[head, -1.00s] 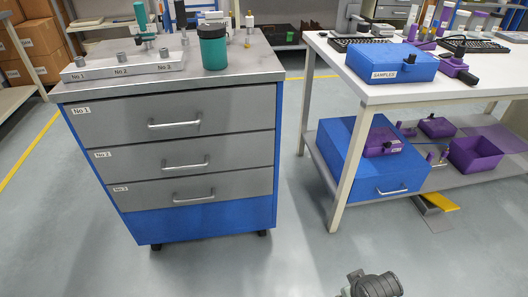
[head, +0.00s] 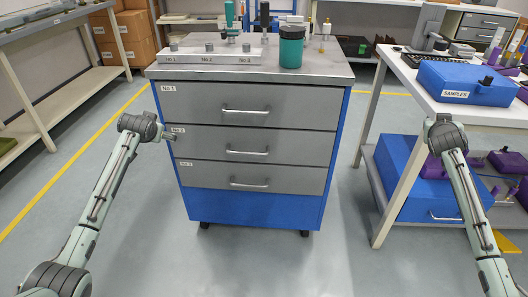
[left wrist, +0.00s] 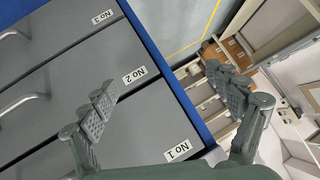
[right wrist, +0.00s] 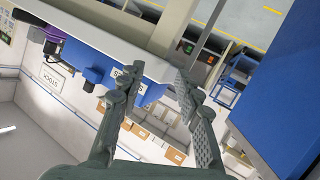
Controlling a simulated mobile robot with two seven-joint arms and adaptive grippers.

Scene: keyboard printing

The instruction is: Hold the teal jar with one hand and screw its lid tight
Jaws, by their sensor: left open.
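The teal jar (head: 291,50) stands upright on the grey top of the drawer cabinet, near its front edge and right of centre. A darker cap-like part (head: 292,32) is on its top; I cannot tell how tightly it sits. My left gripper (head: 168,135) is left of the cabinet, below its top and well away from the jar. In the left wrist view, the left gripper (left wrist: 160,82) is open and empty in front of the drawer labels. My right gripper (right wrist: 155,82) is open and empty in the right wrist view, near the white table.
The cabinet top (head: 330,70) also holds a numbered block (head: 210,57) left of the jar and upright tools behind. The white table (head: 480,112) at right carries a blue SAMPLES case (head: 468,83). Floor in front of the cabinet is clear.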

